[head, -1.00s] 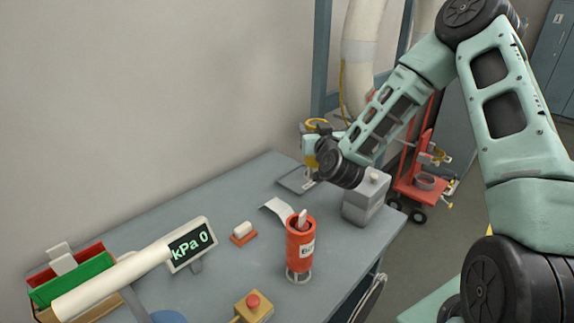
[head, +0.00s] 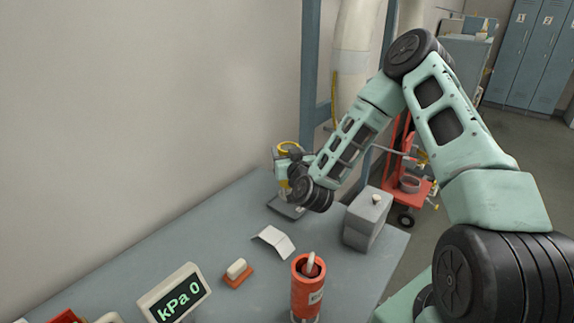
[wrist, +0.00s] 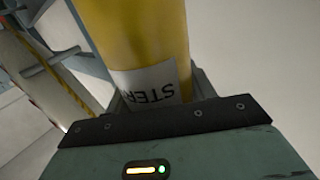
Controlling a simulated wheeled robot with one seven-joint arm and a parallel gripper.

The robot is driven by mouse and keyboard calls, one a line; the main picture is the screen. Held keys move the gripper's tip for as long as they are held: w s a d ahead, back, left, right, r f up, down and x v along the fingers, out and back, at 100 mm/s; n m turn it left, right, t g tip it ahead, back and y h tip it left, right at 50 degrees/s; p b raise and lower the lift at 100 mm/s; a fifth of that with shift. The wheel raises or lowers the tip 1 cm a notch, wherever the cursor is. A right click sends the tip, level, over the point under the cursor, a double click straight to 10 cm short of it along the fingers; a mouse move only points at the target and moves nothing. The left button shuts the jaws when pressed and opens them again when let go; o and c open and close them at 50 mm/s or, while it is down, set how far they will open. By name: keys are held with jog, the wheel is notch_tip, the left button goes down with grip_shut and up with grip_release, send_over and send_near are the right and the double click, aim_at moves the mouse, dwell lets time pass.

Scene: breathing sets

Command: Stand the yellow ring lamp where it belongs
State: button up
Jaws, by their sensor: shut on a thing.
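The yellow ring lamp (head: 288,147) is upright at the far end of the bench, mostly hidden behind my gripper in the head view. In the wrist view its yellow body (wrist: 135,35) fills the middle, with a white label reading "STER" upside down. My gripper (head: 291,170) is shut on the lamp's body. A flat grey plate (head: 287,210) lies on the bench just below the lamp. I cannot tell whether the lamp's foot touches it.
A grey box with a knob (head: 367,219) stands right of the plate. A folded white paper (head: 273,241), an orange-and-white block (head: 238,273), a red canister (head: 306,287) and a kPa display (head: 175,294) sit nearer. A red trolley (head: 412,187) stands beyond the bench.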

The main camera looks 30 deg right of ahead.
jog(key=shift+f+p, duration=0.35)
jog(key=shift+f, duration=1.75)
jog(key=shift+f, duration=0.1)
jog(key=o, duration=1.6)
jog(key=shift+c, duration=0.2)
jog(key=b+v, duration=0.4)
jog(key=v, duration=0.8)
